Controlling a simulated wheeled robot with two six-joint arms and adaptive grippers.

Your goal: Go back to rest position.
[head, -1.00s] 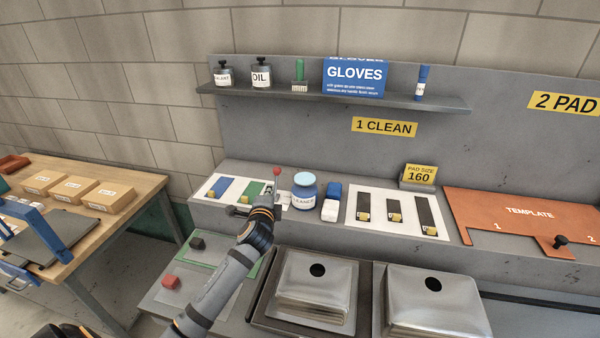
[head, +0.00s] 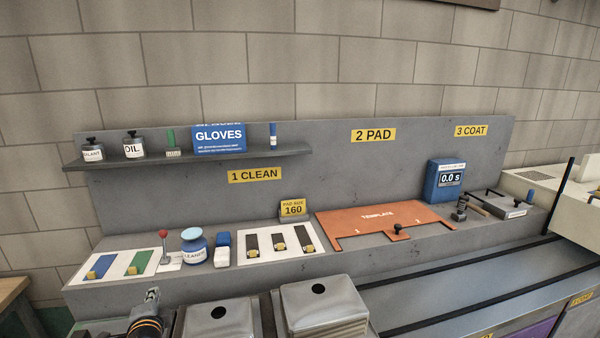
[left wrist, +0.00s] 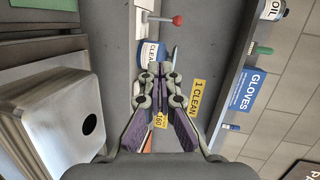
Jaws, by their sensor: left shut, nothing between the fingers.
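My left gripper (head: 152,296) shows at the lower left of the head view, in front of the bench ledge and beside the left sink. In the left wrist view my left gripper (left wrist: 160,75) has its fingers together with nothing between them. The blue cleaner jar (head: 194,248) stands on the ledge behind it, and it shows past the fingers in the left wrist view (left wrist: 150,54). A red-knobbed lever (head: 164,246) stands just left of the jar. My right gripper is in neither view.
An orange template (head: 378,222), a blue timer (head: 445,180) and a white mat with dark strips (head: 262,255) are on the ledge. A shelf (head: 200,158) holds bottles and a gloves box (head: 219,139).

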